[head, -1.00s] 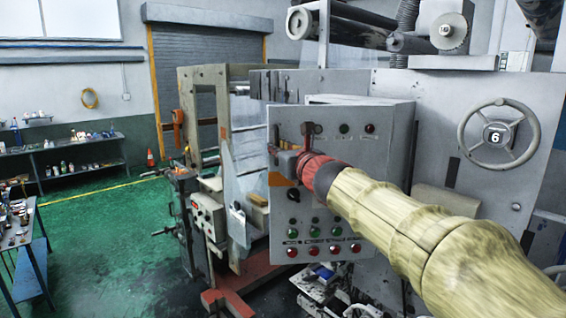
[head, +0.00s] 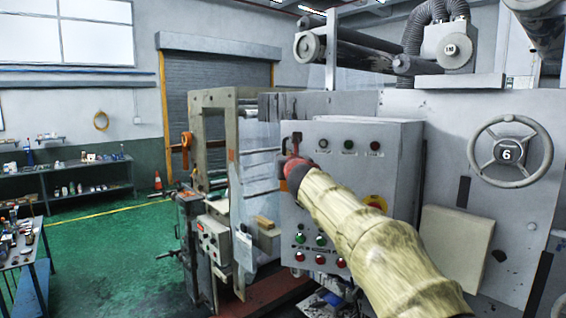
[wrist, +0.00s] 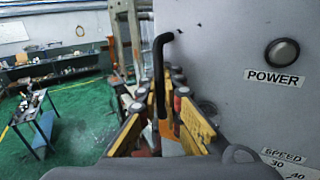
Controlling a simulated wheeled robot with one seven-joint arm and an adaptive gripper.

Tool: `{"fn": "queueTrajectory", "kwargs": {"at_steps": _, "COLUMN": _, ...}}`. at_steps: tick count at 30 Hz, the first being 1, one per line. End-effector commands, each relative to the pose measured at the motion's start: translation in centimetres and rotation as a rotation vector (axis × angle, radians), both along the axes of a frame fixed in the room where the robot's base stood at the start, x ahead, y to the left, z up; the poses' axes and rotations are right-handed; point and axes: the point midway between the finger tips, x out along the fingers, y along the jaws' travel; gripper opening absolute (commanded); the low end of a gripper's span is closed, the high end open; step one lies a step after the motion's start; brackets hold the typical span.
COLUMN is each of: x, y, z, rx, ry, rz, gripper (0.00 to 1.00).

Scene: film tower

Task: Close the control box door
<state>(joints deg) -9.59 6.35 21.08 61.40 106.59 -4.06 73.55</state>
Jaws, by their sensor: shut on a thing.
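The control box (head: 408,165) is a grey cabinet on the machine. Its front door (head: 338,166) carries lamps and several green and red buttons, and looks flush or nearly flush with the box; a small gap cannot be ruled out. A black bent handle (wrist: 158,62) stands at the door's left edge in the wrist view. My gripper (head: 293,163) is at that edge in the head view. In the wrist view my gripper (wrist: 163,108) has its yellow fingers closed around the lower part of the handle. My arm covers part of the door's lower right.
Rollers (head: 375,62) run above the box. The machine's frame (head: 232,150) stands left of the door. Green floor (head: 110,250) is open further left, beside a cluttered table (head: 22,240).

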Motion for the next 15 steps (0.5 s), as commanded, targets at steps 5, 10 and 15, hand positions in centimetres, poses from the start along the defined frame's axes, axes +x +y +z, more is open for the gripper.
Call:
{"fn": "queueTrajectory", "kwargs": {"at_steps": 5, "x": 2.8, "y": -0.6, "z": 0.0, "rx": -0.002, "ry": 0.0, "rz": -0.078, "gripper": 0.0}}
{"fn": "queueTrajectory", "kwargs": {"at_steps": 10, "x": 5.6, "y": -1.7, "z": 0.2, "rx": -0.001, "ry": -0.001, "rz": -0.169, "gripper": 0.0}}
{"fn": "queueTrajectory", "kwargs": {"at_steps": 15, "x": 8.4, "y": -3.1, "z": 0.3, "rx": -0.002, "ry": 0.001, "rz": -0.259, "gripper": 0.0}}
